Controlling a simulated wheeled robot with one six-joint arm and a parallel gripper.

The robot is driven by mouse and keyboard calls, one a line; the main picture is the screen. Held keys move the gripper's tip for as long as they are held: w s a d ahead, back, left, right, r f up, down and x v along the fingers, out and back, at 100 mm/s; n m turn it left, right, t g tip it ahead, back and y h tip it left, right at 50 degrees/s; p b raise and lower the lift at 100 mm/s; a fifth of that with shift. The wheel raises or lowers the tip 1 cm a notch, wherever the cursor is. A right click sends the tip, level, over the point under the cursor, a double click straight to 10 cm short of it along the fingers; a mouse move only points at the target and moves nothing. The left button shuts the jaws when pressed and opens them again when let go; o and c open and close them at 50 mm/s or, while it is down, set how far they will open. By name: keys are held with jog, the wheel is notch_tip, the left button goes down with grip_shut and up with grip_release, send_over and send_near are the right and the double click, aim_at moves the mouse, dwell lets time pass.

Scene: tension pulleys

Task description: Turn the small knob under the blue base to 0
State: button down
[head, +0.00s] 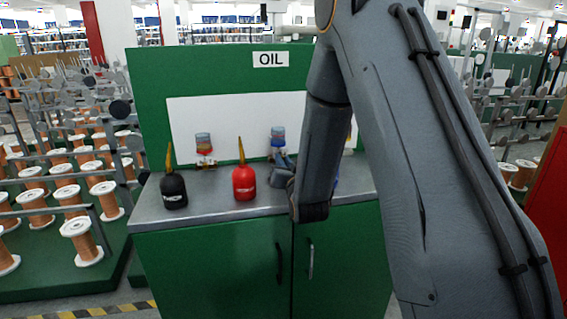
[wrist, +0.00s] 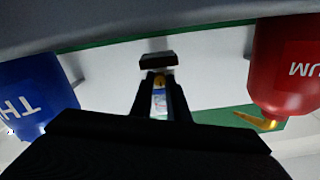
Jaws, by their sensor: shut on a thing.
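A dark block (wrist: 158,60) sits just past the fingertips. I cannot read any scale or the knob's setting.
A red oil can (head: 244,183) and a black one (head: 174,191) stand left of my gripper. A blue can (wrist: 28,95) shows in the wrist view. Another jar unit (head: 203,145) stands farther left. My arm hides the counter's right part.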

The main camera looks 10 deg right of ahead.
jog(key=n, duration=0.5)
jog(key=shift+a+n+b, duration=0.1)
jog(key=shift+n+b, duration=0.2)
jog(key=shift+b, duration=0.05)
jog(key=n, duration=0.6)
jog(key=shift+b, duration=0.35)
jog(key=c, duration=1.7)
grip_release()
jog(key=shift+a, duration=0.1)
jog(key=shift+s, duration=3.95)
